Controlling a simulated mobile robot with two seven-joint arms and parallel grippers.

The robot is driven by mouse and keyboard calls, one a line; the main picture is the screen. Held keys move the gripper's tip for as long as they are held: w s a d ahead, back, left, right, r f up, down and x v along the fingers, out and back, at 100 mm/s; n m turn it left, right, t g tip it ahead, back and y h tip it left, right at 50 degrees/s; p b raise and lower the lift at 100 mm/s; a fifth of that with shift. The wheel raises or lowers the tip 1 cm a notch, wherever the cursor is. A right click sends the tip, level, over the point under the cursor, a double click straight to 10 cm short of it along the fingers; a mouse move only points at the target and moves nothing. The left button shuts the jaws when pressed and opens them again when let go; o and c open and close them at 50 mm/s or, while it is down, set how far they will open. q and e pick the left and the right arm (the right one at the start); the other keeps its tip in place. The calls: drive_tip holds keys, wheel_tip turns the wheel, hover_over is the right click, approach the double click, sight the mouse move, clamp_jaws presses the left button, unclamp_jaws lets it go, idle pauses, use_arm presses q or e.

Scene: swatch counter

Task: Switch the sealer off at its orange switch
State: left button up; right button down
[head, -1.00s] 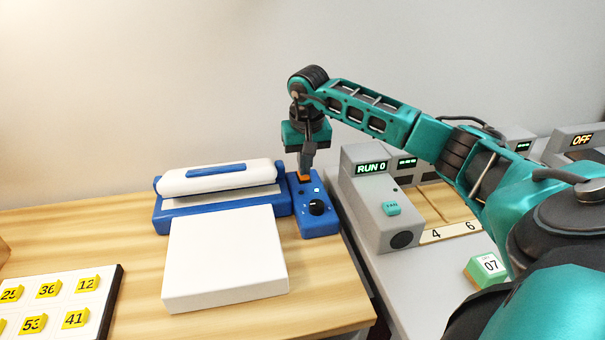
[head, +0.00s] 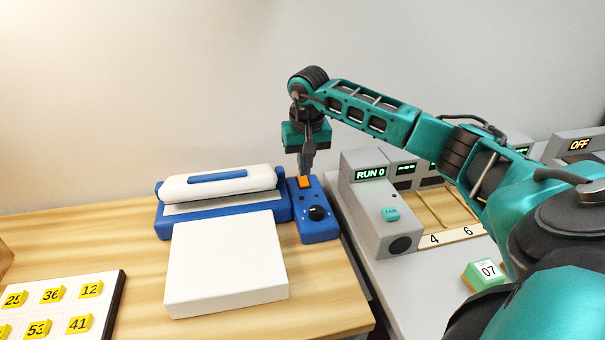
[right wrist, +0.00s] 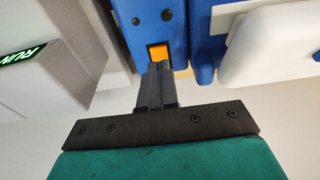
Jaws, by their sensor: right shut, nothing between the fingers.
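The blue sealer (head: 222,212) with its white lid stands on the wooden counter. Its blue control box (head: 319,231) is at its right end, with a black knob (head: 317,213). The orange switch (head: 305,182) sits near the box's far end, and it also shows in the right wrist view (right wrist: 158,53). No lit lamp shows on the box. My right gripper (head: 305,169) points down at the switch's far edge, fingers shut and empty. Its fingertips (right wrist: 157,66) overlap the switch's edge in the wrist view; I cannot tell if they touch. My left gripper is not in view.
A white block (head: 226,265) lies before the sealer. A board with yellow number tags (head: 53,305) is at lower left.

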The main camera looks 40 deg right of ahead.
sight(305, 184)
wheel_tip(305, 184, up, 5)
drive_tip(key=p, duration=0.3)
drive_tip(key=shift+f, duration=0.1)
drive_tip(key=shift+s, duration=0.1)
idle(0.5)
